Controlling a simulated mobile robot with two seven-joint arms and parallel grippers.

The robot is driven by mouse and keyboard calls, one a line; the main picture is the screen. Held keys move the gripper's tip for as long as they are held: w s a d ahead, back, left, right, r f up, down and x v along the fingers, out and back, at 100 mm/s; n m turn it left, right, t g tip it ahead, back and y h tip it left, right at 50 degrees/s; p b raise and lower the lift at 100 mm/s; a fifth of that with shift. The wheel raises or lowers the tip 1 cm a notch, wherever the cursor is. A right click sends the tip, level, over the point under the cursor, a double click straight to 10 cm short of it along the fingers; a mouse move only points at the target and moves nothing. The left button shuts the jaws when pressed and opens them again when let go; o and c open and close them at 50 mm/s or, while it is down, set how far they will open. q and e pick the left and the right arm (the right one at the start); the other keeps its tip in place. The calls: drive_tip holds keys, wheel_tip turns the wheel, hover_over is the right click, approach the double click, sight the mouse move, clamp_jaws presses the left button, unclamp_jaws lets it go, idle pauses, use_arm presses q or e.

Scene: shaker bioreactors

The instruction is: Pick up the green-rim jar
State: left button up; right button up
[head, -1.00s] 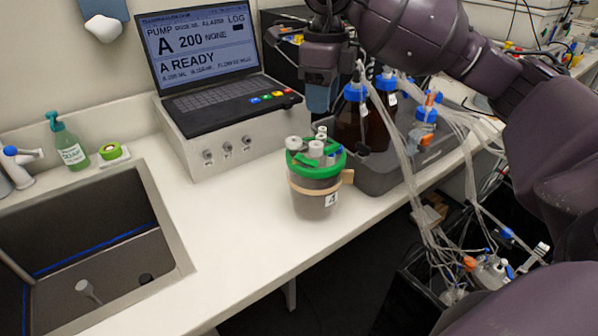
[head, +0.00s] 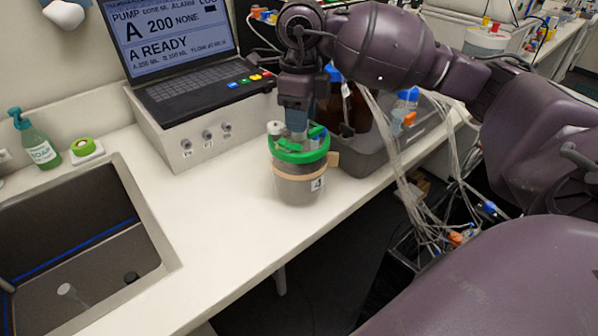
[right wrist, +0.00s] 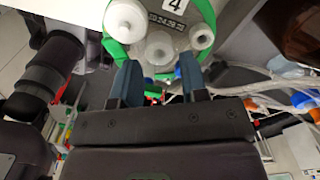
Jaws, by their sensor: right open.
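The green-rim jar (head: 299,182) stands upright on the white bench, with a grey body, a tan band and a label reading 4. Its green rim carries several pale caps and ports. My right gripper (head: 296,128) points down from above at the rear of the jar's lid, and hides part of the lid. In the right wrist view the jar's green rim (right wrist: 206,14) and white caps lie just beyond the open fingers (right wrist: 160,80) of my right gripper. My left gripper is not in view.
The pump box with a laptop (head: 185,78) stands behind and left of the jar. A grey tray (head: 375,160) with brown bottles and trailing tubes (head: 395,140) is close on the right. A sink (head: 80,240) lies at left. The bench front is clear.

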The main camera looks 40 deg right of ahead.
drive_tip(key=shift+f, duration=0.9)
clamp_jaws()
drive_tip(key=shift+r, duration=0.15)
